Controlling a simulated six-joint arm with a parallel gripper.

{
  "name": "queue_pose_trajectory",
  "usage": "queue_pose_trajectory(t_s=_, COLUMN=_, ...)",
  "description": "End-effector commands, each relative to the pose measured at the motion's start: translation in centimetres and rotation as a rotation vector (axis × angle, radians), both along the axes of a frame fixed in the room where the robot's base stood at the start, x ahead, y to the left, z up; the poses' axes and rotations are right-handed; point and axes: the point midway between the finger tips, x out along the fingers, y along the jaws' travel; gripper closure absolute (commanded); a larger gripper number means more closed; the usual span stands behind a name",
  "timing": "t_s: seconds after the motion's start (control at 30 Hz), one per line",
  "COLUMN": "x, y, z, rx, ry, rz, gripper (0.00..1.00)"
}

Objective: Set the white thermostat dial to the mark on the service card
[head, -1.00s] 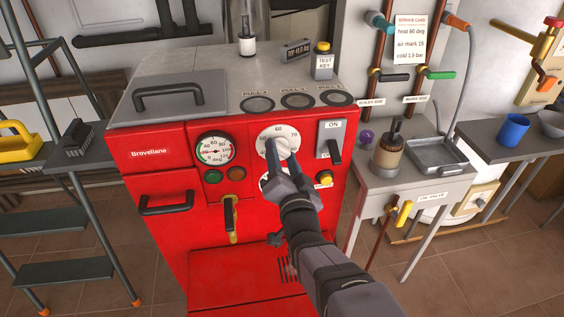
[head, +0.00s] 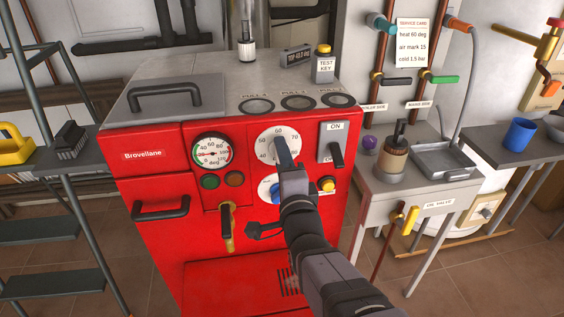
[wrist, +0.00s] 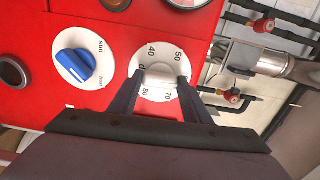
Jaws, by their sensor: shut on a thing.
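The white thermostat dial (head: 264,142) is on the red boiler front, with a scale from 40 to 80 around a white knob. In the wrist view the dial's scale plate (wrist: 150,52) appears turned, and the knob (wrist: 159,78) sits between my two fingers. My gripper (head: 283,150) is shut on the knob and covers most of it in the head view. I cannot make out the knob's pointer. The service card (head: 412,43) on the wall reads heat 60 deg, air mark 15, cold 1.5 bar.
A blue sun knob (wrist: 75,65) is beside the dial, partly behind my gripper in the head view. An ON switch (head: 333,144) and a yellow button (head: 327,185) are close on the right. A gauge (head: 212,151) is on the left.

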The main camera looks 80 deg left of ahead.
Motion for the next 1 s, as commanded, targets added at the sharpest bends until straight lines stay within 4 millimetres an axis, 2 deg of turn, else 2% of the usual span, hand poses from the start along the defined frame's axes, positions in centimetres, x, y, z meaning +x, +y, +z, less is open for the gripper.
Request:
queue_pose_trajectory(t_s=0.57, x=0.12, y=0.03, z=0.31, rx=0.006, ry=0.041, rz=-0.002, gripper=0.79)
queue_pose_trajectory(t_s=0.6, x=0.12, y=0.03, z=0.31, rx=0.006, ry=0.041, rz=-0.002, gripper=0.52)
queue_pose_trajectory(t_s=0.67, x=0.12, y=0.03, z=0.28, rx=0.005, ry=0.04, rz=-0.002, gripper=0.38)
queue_pose_trajectory(t_s=1.0, x=0.04, y=-0.06, z=0.09, rx=0.001, ry=0.039, rz=-0.001, gripper=0.38)
